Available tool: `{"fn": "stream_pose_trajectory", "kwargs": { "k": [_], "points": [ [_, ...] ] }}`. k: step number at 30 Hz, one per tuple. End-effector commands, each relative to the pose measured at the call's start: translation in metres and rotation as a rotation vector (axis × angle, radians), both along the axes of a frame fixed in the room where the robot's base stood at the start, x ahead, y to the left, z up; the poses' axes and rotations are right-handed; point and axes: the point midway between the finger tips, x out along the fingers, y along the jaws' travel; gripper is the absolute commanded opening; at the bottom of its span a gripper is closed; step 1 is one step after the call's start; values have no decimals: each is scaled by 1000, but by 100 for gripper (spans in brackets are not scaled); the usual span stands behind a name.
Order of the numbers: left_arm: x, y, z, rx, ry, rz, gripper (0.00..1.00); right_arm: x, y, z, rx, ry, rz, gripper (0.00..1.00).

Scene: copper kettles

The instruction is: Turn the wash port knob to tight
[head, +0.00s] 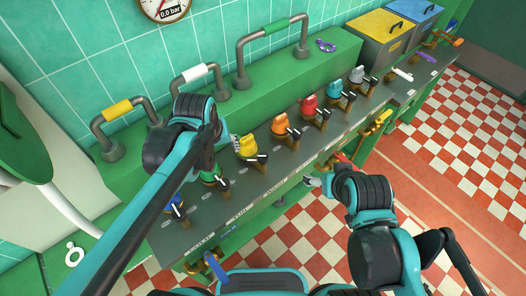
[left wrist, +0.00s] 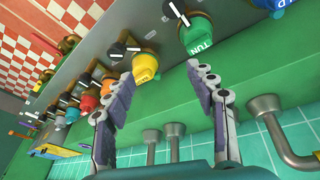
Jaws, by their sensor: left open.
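A row of coloured caps with black, white-marked knobs runs along the grey panel (head: 232,205). I cannot tell which is the wash port knob; most labels are too small to read. The yellow cap (head: 247,147) is closest to my left gripper (head: 234,141), which is mostly hidden behind my arm in the head view. In the left wrist view, my left gripper (left wrist: 161,76) is open and empty, its fingers pointing toward the gap between the yellow cap (left wrist: 145,67) and the green cap (left wrist: 198,36) marked TUN. My right gripper (head: 313,181) is small, beside the panel's front edge; its opening is unclear.
Pipe handles with yellow (head: 117,110), white (head: 194,73) and green (head: 281,26) grips stand on the green ledge behind the panel. Yellow (head: 380,25) and blue (head: 412,10) lidded boxes stand at the far end. The checkered floor (head: 480,130) is open at right.

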Motion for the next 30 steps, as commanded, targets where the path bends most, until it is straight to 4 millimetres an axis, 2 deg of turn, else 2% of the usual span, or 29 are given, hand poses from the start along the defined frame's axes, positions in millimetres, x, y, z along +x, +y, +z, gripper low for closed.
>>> {"fn": "stream_pose_trajectory", "kwargs": {
  "k": [1, 9, 15, 21, 26, 30],
  "points": [
    [12, -10, 0, -5, 27, 13, 56, 0, 0, 5, 0, 0, 0, 78],
    [56, -63, -25, -13, 181, 114, 56, 0, 0, 17, 0, 0, 0, 78],
    [76, -99, -53, 4, 274, 184, 56, 0, 0, 25, 0, 0, 0, 78],
    [83, -116, -71, 18, 319, 222, 56, 0, 0, 28, 0, 0, 0, 78],
    [84, -118, -85, 20, 325, 228, 56, 0, 0, 24, 0, 0, 0, 78],
    [84, -118, -108, 20, 325, 228, 56, 0, 0, 17, 0, 0, 0, 78]
  ]
}}
